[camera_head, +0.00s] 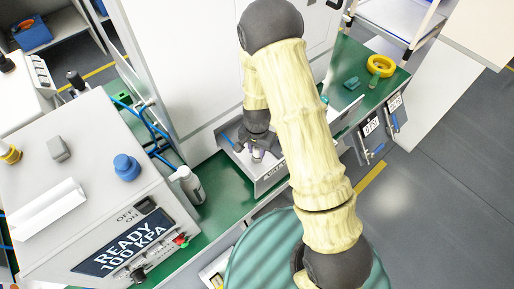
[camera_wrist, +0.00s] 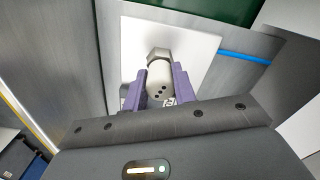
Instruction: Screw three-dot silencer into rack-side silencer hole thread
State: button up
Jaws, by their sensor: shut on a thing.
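The silencer (camera_wrist: 160,88) is a pale cylinder with three dark dots on its side and a grey hex end. In the wrist view my gripper (camera_wrist: 164,80) has its two purple fingers shut on it, one on each side. The hex end points away from me toward a white plate (camera_wrist: 190,45). I cannot tell whether it touches the plate, and no thread hole shows. In the head view my gripper (camera_head: 258,150) is low over a grey labelled tray (camera_head: 272,180), and the silencer is too small to make out.
A blue tube (camera_wrist: 245,58) runs right of the white plate. In the head view, a control box reading READY 100 KPA (camera_head: 122,240) stands left, with a grey bottle (camera_head: 188,186) beside it. A yellow tape roll (camera_head: 380,66) lies on the green bench at right. My arm hides part of the bench.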

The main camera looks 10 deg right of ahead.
jog(key=shift+m+p, duration=0.3)
jog(key=shift+m, duration=0.5)
jog(key=o, duration=0.5)
jog(key=shift+o, duration=0.2)
jog(key=shift+n, duration=0.9)
jog(key=shift+n, duration=0.8)
